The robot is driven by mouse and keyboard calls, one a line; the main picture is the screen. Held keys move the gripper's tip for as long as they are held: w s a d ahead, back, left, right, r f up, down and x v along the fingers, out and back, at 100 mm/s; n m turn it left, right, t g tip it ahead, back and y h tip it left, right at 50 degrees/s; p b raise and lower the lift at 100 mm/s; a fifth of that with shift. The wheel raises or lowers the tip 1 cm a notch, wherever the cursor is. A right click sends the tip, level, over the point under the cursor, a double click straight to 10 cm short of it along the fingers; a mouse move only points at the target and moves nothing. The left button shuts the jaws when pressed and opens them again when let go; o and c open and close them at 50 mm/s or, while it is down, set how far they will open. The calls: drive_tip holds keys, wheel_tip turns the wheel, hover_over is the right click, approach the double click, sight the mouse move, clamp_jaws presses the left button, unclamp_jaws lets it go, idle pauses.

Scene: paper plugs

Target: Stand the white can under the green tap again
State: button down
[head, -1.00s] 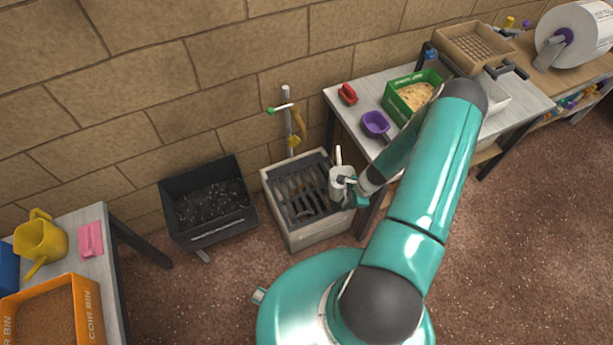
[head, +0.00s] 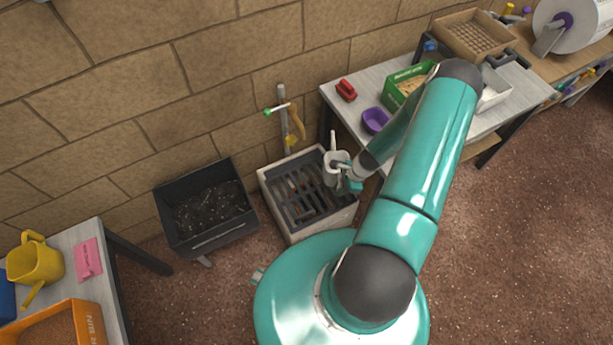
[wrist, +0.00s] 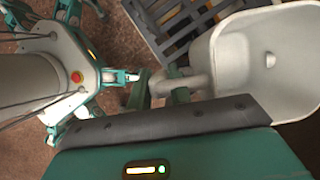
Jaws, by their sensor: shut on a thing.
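The white can (head: 333,165) is held by my gripper (head: 352,183) at the right side of the grated basin (head: 283,229), and its spout points up. In the wrist view the can's open top (wrist: 265,65) shows at the upper right, and my gripper (wrist: 168,92) is shut on its handle (wrist: 183,83). The tap (head: 284,115) with a green end stands on a grey pipe against the wall, behind the basin and left of the can. I cannot tell whether the can touches the grate (head: 300,203).
A black bin (head: 180,220) with dark bits stands left of the basin. A table (head: 350,112) with a green box (head: 395,95), purple scoop (head: 373,121) and red item (head: 346,90) stands to the right. A left table holds a yellow watering can (head: 38,262) and an orange bin (head: 85,325).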

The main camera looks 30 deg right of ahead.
drive_tip(key=w+a+f, duration=0.4)
drive_tip(key=w+a, duration=0.2)
drive_tip(key=w, duration=0.1)
hover_over(305, 197)
drive_tip(key=shift+f, duration=4.6)
drive_tip(key=shift+s+a+f, duration=0.1)
drive_tip(key=shift+f, duration=0.05)
drive_tip(key=c, duration=1.3)
unclamp_jaws()
drive_tip(key=v, duration=1.2)
drive_tip(key=shift+s, duration=0.15)
